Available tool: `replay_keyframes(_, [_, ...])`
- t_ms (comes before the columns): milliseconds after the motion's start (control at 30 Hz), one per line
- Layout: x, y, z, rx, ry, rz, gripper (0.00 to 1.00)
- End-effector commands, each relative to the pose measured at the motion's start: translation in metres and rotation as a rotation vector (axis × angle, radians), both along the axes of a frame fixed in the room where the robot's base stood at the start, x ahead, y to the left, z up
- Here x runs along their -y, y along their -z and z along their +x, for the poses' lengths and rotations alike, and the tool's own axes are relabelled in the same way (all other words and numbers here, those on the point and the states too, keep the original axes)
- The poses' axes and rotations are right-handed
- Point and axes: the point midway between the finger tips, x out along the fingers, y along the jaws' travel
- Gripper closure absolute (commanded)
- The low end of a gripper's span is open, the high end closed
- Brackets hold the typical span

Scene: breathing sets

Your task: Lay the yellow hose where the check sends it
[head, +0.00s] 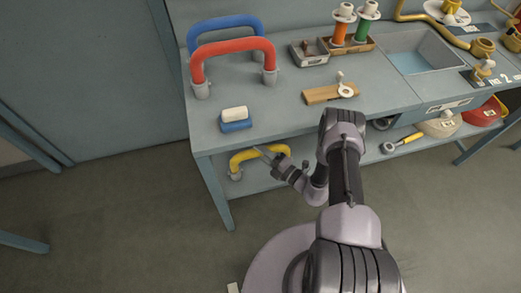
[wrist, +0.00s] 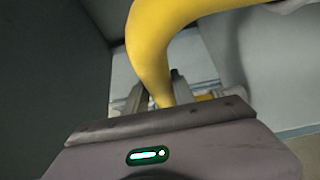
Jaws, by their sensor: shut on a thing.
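The yellow hose (head: 246,155) is a short bent tube with a grey end fitting (head: 236,174). In the head view it is just below the bench top's front edge, at the left end of the bench. My gripper (head: 268,155) is shut on it near its right part. In the wrist view the yellow hose (wrist: 150,45) passes between the two fingers (wrist: 158,92) and curves up and right. Its far end there is partly out of frame. I cannot tell whether the hose touches the lower shelf.
A red hose (head: 232,46) and a blue hose (head: 225,22) stand arched on the bench (head: 265,105). A white-and-blue block (head: 235,121), a wooden board (head: 322,95), a metal tray (head: 309,58) and a water basin (head: 415,60) are there too. Masks (head: 440,125) lie on the lower shelf.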

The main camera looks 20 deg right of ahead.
Motion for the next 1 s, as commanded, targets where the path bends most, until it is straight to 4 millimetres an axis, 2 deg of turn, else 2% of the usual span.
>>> replay_keyframes(300, [0.0,-0.001,0.0,0.001,0.0,0.001,1.0])
replay_keyframes(900, [0.0,0.01,0.0,0.001,0.0,0.001,1.0])
replay_keyframes(933, [0.0,0.01,0.001,0.001,0.0,0.001,0.67])
replay_keyframes(1000, [0.0,0.01,0.001,0.001,0.0,0.001,0.54])
